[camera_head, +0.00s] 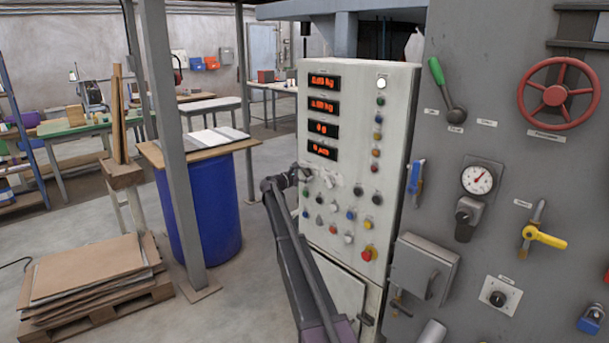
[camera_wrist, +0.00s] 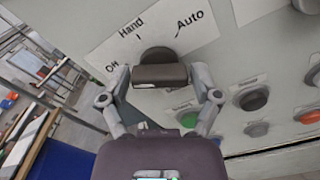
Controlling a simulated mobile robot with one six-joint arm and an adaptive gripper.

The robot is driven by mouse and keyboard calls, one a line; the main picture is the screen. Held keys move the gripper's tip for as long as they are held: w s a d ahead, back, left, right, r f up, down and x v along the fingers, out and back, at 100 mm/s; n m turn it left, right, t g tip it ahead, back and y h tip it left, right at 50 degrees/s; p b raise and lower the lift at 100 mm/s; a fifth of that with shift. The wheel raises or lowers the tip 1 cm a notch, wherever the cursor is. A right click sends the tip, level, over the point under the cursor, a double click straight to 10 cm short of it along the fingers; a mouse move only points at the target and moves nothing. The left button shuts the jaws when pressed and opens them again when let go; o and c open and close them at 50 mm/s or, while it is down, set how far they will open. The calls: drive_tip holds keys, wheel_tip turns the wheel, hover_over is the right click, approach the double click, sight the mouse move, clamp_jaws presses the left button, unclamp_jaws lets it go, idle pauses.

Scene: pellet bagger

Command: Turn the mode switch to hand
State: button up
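The mode switch (camera_wrist: 159,66) is a dark knob with a raised grip bar, on a white plate (camera_wrist: 101,61) marked Off, Hand and Auto, in the wrist view. Its grip bar lies roughly across the picture; I cannot tell for certain which mark it points to. My gripper (camera_wrist: 160,78) is open, with one finger on each side of the knob and small gaps showing. In the head view my gripper (camera_head: 303,173) is at the front of the light grey control cabinet (camera_head: 387,85), below the red displays, and the switch itself cannot be made out there.
Several coloured buttons and dark knobs (camera_head: 358,190) sit close to the right of my gripper, with a red button (camera_head: 368,254) lower down. A green button (camera_wrist: 188,146) shows near it in the wrist view. A blue drum (camera_head: 205,205) and a grey post (camera_head: 172,150) stand left of my arm.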

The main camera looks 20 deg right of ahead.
drive_tip(key=c, duration=0.5)
drive_tip(key=shift+o, duration=0.2)
drive_tip(key=shift+m, duration=0.5)
drive_tip(key=m, duration=1)
drive_tip(key=shift+m, duration=0.4)
drive_tip(key=o, duration=1.1)
drive_tip(key=shift+d, duration=0.1)
